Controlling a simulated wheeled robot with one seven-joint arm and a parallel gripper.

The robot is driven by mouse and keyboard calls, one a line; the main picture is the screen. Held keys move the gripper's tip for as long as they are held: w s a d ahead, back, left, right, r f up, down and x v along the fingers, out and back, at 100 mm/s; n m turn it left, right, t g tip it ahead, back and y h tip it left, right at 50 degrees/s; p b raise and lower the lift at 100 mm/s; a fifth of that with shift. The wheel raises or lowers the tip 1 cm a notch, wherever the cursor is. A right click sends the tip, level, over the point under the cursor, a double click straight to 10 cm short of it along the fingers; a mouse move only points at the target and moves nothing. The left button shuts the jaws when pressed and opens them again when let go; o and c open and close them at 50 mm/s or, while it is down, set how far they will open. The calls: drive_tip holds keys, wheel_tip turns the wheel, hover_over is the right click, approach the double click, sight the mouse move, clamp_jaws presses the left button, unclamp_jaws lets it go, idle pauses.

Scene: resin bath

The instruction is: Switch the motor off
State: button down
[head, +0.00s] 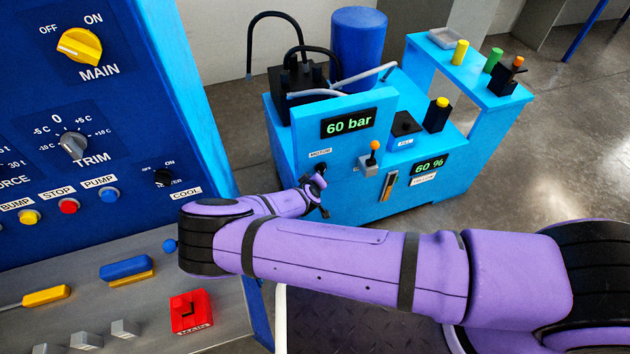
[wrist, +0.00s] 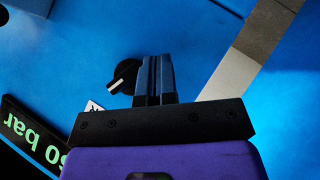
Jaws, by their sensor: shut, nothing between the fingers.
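The motor switch is a black rotary knob (wrist: 124,77) with a white pointer line, on the blue front panel. The wrist view shows it upside down, just left of my fingers. A white label (head: 320,153) that seems to read MOTOR sits above that spot in the head view, where my gripper (head: 318,186) largely hides the knob. In the wrist view my gripper (wrist: 154,80) is shut and empty, its fingertips beside the knob. I cannot tell whether they touch it. The label's text is mostly hidden in the wrist view.
A 60 bar display (head: 348,122) is above the knob. An orange-tipped lever (head: 372,155) and a 60 % display (head: 429,164) are to the right. The control cabinet (head: 150,110) with several knobs and buttons stands at left. Open floor (head: 540,160) lies at right.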

drive_tip(key=shift+r, duration=0.15)
idle(0.6)
drive_tip(key=shift+r, duration=0.7)
drive_tip(key=shift+d, duration=0.1)
